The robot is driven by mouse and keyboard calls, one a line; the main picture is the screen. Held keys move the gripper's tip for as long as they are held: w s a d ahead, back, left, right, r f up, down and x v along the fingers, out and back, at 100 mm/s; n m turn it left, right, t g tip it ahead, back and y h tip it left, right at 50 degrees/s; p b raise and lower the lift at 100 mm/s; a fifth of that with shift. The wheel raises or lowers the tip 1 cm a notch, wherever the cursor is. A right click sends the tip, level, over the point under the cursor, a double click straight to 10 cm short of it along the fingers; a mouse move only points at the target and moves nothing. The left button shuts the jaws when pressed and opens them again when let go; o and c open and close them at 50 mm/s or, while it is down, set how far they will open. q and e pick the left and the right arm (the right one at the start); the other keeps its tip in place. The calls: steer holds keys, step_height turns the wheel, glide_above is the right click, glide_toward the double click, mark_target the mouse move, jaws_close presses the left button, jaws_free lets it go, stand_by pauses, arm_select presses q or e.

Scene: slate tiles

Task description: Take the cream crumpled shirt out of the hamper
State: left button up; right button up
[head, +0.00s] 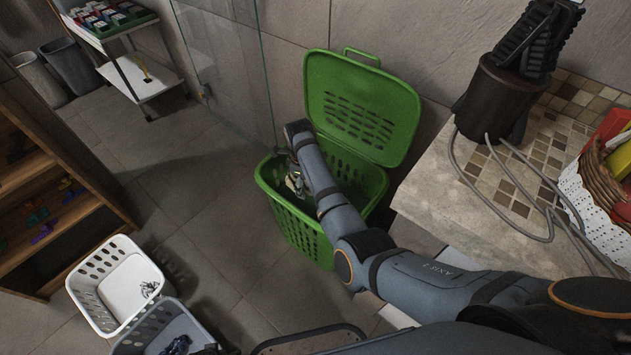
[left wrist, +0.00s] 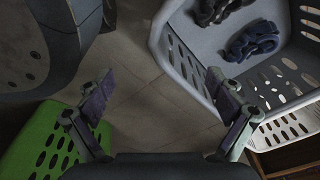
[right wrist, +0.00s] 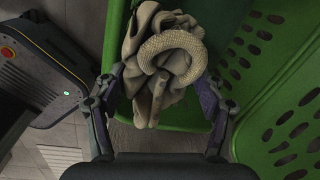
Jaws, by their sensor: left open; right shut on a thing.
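The green hamper (head: 303,232) stands open on the tiles, its lid (head: 362,105) tipped up against the wall. My right arm reaches over it, and my right gripper (right wrist: 158,92) is shut on the cream crumpled shirt (right wrist: 160,50), which is bunched between the fingers with a ribbed collar showing. The head view shows the shirt (head: 293,184) only as a small pale patch at the hamper's mouth, partly hidden by my arm. I cannot tell how far it is above the hamper floor. My left gripper (left wrist: 160,100) is open and empty, seen only in the left wrist view.
A white basket (head: 122,285) and a grey basket (head: 165,325) with dark cloths stand at lower left. A glass panel (head: 225,70) stands just behind the hamper. A tiled counter (head: 480,190) with a wicker basket (head: 595,175) lies right. Floor left of the hamper is clear.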

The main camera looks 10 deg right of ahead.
mark_target(289, 181)
arm_select(q)
steer(key=shift+f+b, duration=0.7)
steer(key=shift+f, duration=0.1)
arm_select(e)
steer(key=a, duration=0.5)
steer(key=shift+w+r, duration=0.1)
steer(key=shift+w, duration=0.25)
arm_select(q)
steer(key=shift+f, duration=0.1)
arm_select(e)
steer(key=shift+a+r, duration=0.1)
steer(key=shift+a, duration=0.45)
steer(key=shift+d, duration=0.1)
arm_select(q)
steer(key=shift+r, duration=0.3)
arm_select(e)
steer(key=shift+d, duration=0.35)
arm_select(q)
steer(key=shift+r+p, duration=0.85)
steer(key=shift+p, duration=0.2)
arm_select(e)
steer(key=s+d, duration=0.1)
steer(key=d, duration=1)
steer(key=shift+s+d, duration=0.3)
